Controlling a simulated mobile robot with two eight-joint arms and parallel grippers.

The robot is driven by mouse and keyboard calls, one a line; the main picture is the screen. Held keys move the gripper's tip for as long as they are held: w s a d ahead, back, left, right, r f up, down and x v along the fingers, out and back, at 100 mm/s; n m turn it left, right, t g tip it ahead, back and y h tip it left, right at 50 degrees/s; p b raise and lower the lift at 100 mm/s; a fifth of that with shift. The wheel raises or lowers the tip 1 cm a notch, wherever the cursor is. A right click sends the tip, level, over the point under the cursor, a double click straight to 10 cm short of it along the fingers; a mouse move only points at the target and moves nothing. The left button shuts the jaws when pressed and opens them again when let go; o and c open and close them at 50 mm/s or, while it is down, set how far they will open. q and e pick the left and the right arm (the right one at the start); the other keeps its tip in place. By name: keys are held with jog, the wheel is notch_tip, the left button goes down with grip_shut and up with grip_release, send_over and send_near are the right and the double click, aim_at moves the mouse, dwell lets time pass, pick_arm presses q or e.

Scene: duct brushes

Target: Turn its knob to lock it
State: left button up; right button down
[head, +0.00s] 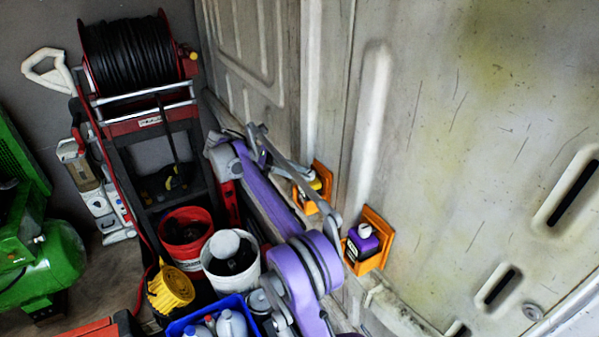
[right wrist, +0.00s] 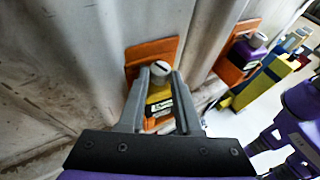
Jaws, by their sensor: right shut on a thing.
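A yellow container with a dark label (right wrist: 160,106) sits in an orange wall bracket (right wrist: 138,58) in the right wrist view. On its top is a round grey knob (right wrist: 160,70) with a dark slot. My right gripper (right wrist: 160,76) has its two grey fingers on either side of the knob and is shut on it. In the head view the yellow container (head: 316,185) is partly hidden behind my right gripper (head: 309,178), at its orange bracket (head: 323,172). My left gripper is not in view.
A purple container (head: 363,240) with a pale knob sits in a second orange bracket (head: 378,222), nearer on the same wall. Red (head: 186,228) and white (head: 230,278) buckets, a blue crate (head: 238,303) and a hose reel (head: 134,55) crowd the floor to the left.

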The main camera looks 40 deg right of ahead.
jog(key=c, duration=0.6)
grip_release()
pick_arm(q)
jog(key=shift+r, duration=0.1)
pick_arm(e)
jog(key=shift+a+r, duration=0.1)
jog(key=shift+r, duration=0.05)
